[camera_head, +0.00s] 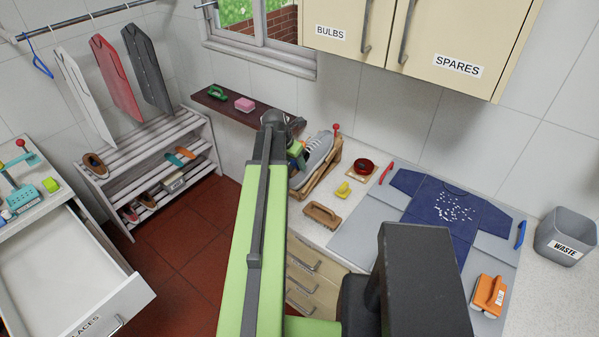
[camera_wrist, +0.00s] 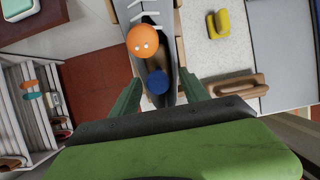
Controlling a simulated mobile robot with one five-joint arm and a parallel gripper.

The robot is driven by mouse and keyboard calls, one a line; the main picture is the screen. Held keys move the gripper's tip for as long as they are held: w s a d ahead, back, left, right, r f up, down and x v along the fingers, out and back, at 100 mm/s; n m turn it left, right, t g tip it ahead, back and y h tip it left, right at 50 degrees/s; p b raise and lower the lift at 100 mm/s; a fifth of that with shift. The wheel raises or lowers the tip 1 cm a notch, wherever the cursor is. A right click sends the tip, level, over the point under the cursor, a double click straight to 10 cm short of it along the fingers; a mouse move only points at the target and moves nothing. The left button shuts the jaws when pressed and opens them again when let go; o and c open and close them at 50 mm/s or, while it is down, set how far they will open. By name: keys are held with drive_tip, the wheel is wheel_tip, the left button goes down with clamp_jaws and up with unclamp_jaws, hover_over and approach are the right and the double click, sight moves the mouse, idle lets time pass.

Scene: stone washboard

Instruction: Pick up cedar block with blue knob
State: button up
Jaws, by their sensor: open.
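My gripper (camera_wrist: 158,92) is open, with one green finger on each side of the blue knob and nothing visibly held.
A blue shirt (camera_head: 440,208) covers the board at right.

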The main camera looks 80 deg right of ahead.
clamp_jaws()
idle(0.5)
